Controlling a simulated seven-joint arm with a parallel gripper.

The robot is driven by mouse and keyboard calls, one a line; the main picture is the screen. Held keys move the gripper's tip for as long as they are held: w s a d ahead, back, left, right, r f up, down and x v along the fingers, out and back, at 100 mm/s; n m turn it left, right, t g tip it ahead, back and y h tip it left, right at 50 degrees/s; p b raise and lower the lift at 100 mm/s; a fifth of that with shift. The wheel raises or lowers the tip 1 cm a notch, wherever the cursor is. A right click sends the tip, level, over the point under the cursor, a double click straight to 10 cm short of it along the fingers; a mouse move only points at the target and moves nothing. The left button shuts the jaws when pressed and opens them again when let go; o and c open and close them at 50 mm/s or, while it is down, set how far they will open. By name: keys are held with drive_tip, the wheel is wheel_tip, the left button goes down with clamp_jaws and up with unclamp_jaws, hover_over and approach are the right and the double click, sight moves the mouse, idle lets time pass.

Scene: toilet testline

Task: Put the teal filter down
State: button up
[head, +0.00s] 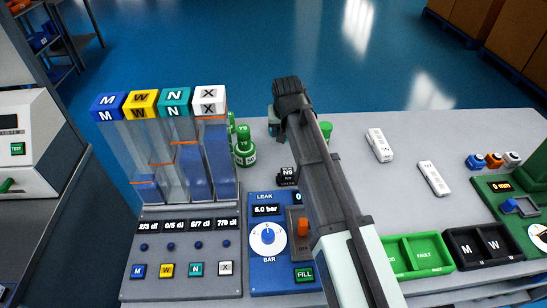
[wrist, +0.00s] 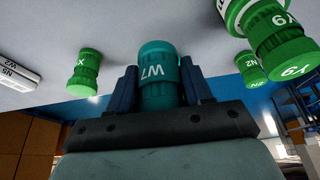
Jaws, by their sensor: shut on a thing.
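In the head view my gripper (head: 281,120) is over the far part of the grey table (head: 350,125), behind the leak tester. My own arm hides most of the fingers there, and only a sliver of teal (head: 271,115) shows beside them. I cannot tell whether the filter touches the table.
Green filters stand left (head: 245,148) and right (head: 326,130) of my gripper. A black N9 block (head: 287,176) lies nearer. Tubes (head: 190,165), the leak tester (head: 268,235), white blocks (head: 379,145) and a green FAULT tray (head: 428,238) surround it.

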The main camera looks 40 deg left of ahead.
drive_tip(key=s+a+n, duration=0.1)
drive_tip(key=s+a, duration=0.1)
drive_tip(key=s, duration=0.5)
drive_tip(key=n, duration=0.2)
hover_over(258, 180)
drive_tip(key=d, duration=0.1)
wheel_tip(258, 180, down, 2)
drive_tip(key=shift+g+y, duration=0.3)
drive_tip(key=shift+y, duration=0.1)
drive_tip(key=shift+s+f, duration=0.2)
drive_tip(key=shift+f, duration=1.7)
drive_tip(key=shift+s+f, duration=0.2)
drive_tip(key=shift+f, duration=1.65)
drive_tip(key=shift+f, duration=0.1)
drive_tip(key=o, duration=1.1)
drive_tip(key=shift+c, duration=0.2)
drive_tip(key=v, duration=1.2)
drive_tip(key=shift+w, duration=0.15)
